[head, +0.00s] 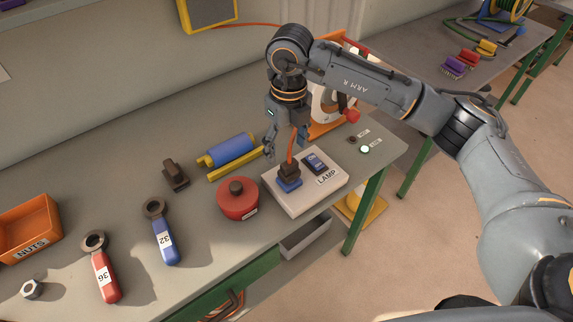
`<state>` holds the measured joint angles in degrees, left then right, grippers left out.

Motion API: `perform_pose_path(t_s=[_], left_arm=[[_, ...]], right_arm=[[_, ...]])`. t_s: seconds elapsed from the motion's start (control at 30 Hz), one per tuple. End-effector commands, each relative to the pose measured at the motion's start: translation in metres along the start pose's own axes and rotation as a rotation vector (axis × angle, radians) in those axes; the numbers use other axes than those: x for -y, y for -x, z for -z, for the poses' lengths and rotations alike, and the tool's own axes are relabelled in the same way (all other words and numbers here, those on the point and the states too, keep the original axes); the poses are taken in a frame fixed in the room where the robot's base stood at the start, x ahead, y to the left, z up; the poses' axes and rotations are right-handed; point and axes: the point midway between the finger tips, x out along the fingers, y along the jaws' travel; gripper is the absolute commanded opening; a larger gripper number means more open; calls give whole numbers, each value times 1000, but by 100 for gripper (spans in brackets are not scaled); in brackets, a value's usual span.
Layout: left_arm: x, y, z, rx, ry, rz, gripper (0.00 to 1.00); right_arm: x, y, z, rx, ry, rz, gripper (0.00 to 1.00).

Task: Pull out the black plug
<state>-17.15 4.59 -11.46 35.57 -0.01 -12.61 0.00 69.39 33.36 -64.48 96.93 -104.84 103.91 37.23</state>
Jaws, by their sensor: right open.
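The black plug (289,169) sits upright in a blue socket (288,185) on the white panel (325,197) labelled LAMP. An orange cord rises from the top of the plug. A blue switch (315,162) is on the same panel, right of the plug. My right gripper (286,150) points down above the plug, with its fingers apart on either side of the cord. It holds nothing that I can see. Whether a finger touches the plug cannot be told. My left gripper is not in view.
A red round pot (238,203) stands close left of the panel. A blue roller (233,148) lies behind it. A dark block (175,175), blue wrench (163,240), red wrench (103,275), nut (32,289) and orange NUTS bin (28,232) are farther left. The bench front is clear.

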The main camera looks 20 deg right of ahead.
Motion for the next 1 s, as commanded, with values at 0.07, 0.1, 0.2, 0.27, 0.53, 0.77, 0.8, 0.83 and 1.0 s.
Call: perform_pose_path(t_s=[0.07,0.1,0.2,0.27,0.53,0.77,0.8,0.83,1.0], left_arm=[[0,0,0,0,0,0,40],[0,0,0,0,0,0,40],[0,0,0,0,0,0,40],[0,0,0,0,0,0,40],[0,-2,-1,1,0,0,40],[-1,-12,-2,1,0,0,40],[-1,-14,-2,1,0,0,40],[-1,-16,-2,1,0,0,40],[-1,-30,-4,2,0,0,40]], right_arm=[[6,2,1,-6,-10,23,68],[8,3,1,-7,-12,29,68],[9,3,1,-8,-14,32,68],[8,3,1,-8,-13,31,68],[8,0,1,-8,-12,29,68],[8,-18,1,-8,-12,28,68],[8,-22,1,-8,-12,28,68],[8,-26,1,-8,-12,28,68],[9,-52,2,-10,-12,28,68]])
